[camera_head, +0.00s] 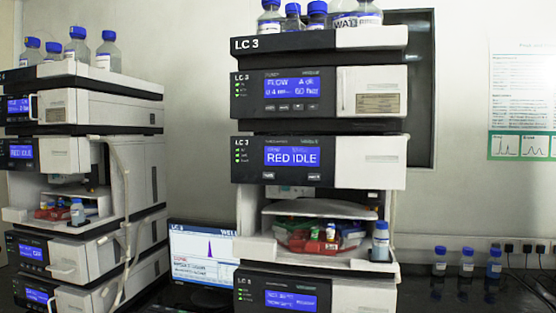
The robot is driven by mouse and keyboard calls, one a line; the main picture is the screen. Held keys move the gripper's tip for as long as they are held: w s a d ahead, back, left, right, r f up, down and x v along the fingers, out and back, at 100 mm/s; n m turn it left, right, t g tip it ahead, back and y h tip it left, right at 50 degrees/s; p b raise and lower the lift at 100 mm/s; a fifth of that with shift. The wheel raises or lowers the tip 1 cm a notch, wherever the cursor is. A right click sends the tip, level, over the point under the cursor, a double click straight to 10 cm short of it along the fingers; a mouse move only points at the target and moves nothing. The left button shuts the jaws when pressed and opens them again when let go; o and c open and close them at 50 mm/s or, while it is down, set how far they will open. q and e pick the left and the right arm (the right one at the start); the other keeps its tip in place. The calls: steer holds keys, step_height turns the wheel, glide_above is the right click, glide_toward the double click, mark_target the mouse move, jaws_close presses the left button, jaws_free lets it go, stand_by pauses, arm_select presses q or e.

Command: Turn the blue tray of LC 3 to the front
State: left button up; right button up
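The LC 3 stack (318,154) stands in the middle of the head view, with its name on the upper modules. Below the RED IDLE display (292,157) is an open bay holding a round carousel of coloured trays. A red tray (299,243) faces the front. A blue tray (353,231) shows partly at the right side of the carousel, behind small vials (330,232). The rear of the carousel is hidden in shade and under a pale plate (320,209). Neither of my grippers is in view.
A bottle with a blue cap (380,241) stands at the bay's right edge, close to the carousel. A similar stack (80,160) stands at left, a monitor (204,255) between them. Several bottles (467,262) stand on the dark bench at right.

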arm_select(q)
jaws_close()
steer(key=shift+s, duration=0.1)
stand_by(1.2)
